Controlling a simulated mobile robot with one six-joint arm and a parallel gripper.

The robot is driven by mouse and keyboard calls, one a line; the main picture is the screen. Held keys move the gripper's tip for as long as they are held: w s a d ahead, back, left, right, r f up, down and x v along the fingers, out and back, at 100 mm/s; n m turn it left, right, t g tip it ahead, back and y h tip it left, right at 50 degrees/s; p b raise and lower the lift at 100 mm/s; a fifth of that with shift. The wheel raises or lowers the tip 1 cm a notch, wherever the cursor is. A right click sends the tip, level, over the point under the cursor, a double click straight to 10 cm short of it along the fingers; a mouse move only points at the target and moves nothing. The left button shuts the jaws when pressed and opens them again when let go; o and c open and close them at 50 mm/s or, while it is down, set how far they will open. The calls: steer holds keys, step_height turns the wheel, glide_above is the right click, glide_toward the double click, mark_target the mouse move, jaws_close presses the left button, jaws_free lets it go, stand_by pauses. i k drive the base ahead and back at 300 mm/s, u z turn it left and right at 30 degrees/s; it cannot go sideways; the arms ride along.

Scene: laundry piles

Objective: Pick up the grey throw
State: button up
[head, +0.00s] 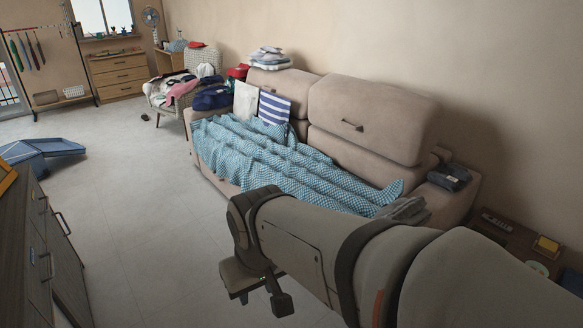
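A grey folded cloth (405,210), which may be the grey throw, lies at the right end of the sofa seat, partly hidden behind my arm. A darker grey folded cloth (449,177) lies on the sofa's right armrest, so I cannot tell for sure which is the throw. My gripper (261,299) hangs in front of the sofa, pointing down, to the left of both cloths and apart from them. Its fingers look spread, with nothing seen between them.
A teal patterned blanket (285,165) covers the beige sofa (365,115) seat. A dark cabinet (45,245) stands at left, a blue folded object (45,150) on the floor beyond. A side table (510,238) is at right. Floor between cabinet and sofa is clear.

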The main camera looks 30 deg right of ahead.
mark_target(411, 211)
steer(key=i, duration=1.5)
steer(key=z, duration=2.7)
steer(key=i, duration=1)
steer(key=u, duration=0.05)
